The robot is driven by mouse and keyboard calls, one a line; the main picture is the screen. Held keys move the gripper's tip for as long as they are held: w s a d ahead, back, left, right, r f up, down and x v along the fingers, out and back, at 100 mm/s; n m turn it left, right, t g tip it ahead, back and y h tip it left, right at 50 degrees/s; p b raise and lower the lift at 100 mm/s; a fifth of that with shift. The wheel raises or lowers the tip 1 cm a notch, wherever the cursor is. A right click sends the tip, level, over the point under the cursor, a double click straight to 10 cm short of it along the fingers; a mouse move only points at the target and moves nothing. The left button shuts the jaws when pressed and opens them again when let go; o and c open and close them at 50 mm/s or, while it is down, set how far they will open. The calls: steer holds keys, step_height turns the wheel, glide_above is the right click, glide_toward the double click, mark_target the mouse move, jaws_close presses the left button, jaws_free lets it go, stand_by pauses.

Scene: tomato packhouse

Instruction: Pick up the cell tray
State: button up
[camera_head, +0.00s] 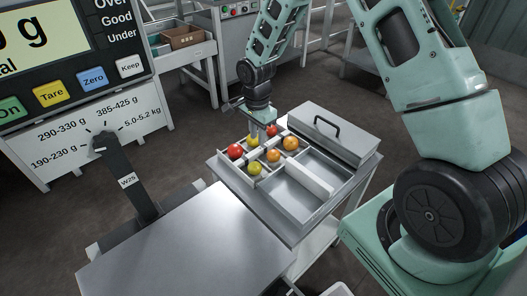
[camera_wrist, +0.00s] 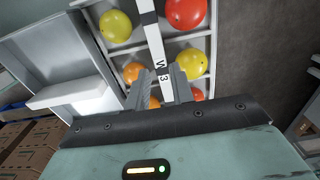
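The cell tray (camera_head: 240,176) is a pale divided tray with red, yellow and orange tomatoes in its cells. It lies in the left part of a metal bench top in the head view. In the wrist view its white centre bar (camera_wrist: 154,38), with black bands and a "W 3" label, runs between two rows of tomatoes. My gripper (camera_head: 261,136) is down at the tray from above. In the wrist view my gripper's fingers (camera_wrist: 162,85) stand on both sides of the bar, very close to it. I cannot tell whether they touch it.
Beside the tray is an empty metal compartment with a pale bar (camera_head: 307,177), and behind it a lidded metal box (camera_head: 325,131) with a black handle. A bare metal table (camera_head: 200,245) is in front.

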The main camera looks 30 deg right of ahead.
mark_target(258, 150)
steer(key=shift+s+f, duration=0.1)
steer(key=shift+f, duration=2.65)
steer(key=shift+f, duration=0.25)
jaws_close()
